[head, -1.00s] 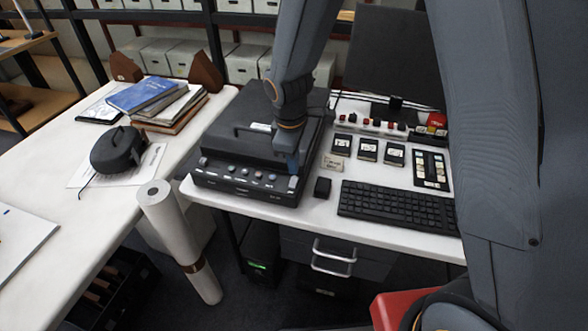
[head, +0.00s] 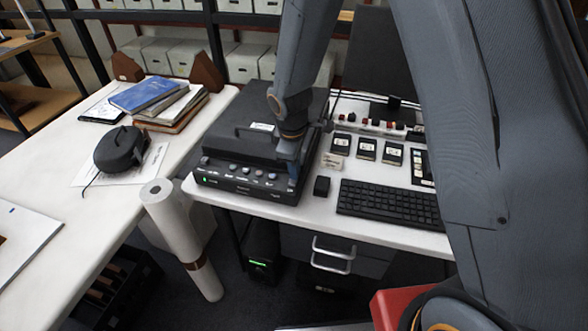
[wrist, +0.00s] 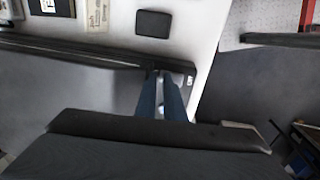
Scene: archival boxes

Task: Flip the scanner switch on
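The scanner (head: 225,140) is a dark box with a lid and handle, on the white desk. Its front panel (head: 235,187) carries a row of small knobs and buttons, and a small green light (head: 206,180) shows at its left end. My gripper (head: 293,176) is down at the right end of this panel, its blue fingers close to or touching it. In the wrist view the fingertips (wrist: 164,78) lie over the panel's end, beside a small white label (wrist: 189,81). The fingers are close together with a narrow gap. The switch is not clearly visible; the fingers may cover it.
A black mouse (head: 322,186) and keyboard (head: 390,203) lie right of the scanner. Small labelled boxes (head: 366,149) stand behind them. A white paper roll (head: 172,222) leans at the desk's front left. Books (head: 160,100) and a black round case (head: 121,148) lie on the left table.

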